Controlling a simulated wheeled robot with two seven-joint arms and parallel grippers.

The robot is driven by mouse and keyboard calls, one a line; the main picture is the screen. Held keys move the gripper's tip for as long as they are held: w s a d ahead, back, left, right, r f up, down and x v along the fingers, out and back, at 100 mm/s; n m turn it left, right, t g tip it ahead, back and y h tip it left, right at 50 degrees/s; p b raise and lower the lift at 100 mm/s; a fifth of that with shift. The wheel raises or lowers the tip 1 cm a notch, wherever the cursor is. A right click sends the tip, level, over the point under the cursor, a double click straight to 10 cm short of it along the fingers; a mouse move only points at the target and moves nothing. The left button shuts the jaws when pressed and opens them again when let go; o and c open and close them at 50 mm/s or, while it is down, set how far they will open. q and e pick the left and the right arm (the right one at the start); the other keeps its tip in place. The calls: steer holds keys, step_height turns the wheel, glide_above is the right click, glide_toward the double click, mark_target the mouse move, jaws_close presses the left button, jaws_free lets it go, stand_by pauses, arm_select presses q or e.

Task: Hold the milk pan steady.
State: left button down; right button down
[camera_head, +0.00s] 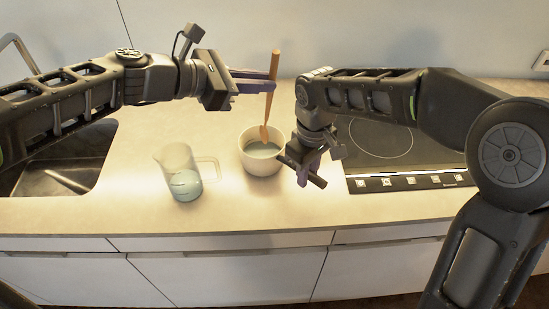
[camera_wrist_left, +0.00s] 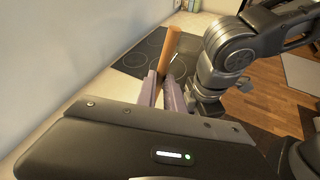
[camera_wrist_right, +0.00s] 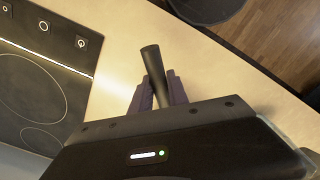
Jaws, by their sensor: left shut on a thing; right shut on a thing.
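The milk pan (camera_head: 254,166) is a cream-coloured pot on the counter, upright, with pale liquid inside. Its dark handle (camera_wrist_right: 151,62) shows in the right wrist view. My right gripper (camera_head: 307,165) is beside the pan, on its right, shut on the handle; it also shows in the right wrist view (camera_wrist_right: 158,90). My left gripper (camera_head: 262,81) is above the pan, shut on a wooden spoon (camera_head: 270,100). The spoon stands nearly upright with its lower end in the pan. The spoon's top (camera_wrist_left: 171,43) sticks out between the fingers in the left wrist view.
A clear measuring jug (camera_head: 184,184) with some bluish liquid stands left of the pan. A sink (camera_head: 62,165) is at the far left. A black hob (camera_head: 385,150) lies right of my right gripper. The counter (camera_head: 125,205) is clear along its front edge.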

arm_select(q)
steer(key=shift+r, duration=0.1)
stand_by(0.5)
step_height(320, 180, up, 5)
steer(key=shift+f, duration=0.1)
stand_by(0.4)
arm_select(e)
steer(key=c, duration=1.6)
jaws_free()
steer(key=o, duration=0.4)
step_height(320, 180, up, 12)
steer(key=shift+r, duration=0.1)
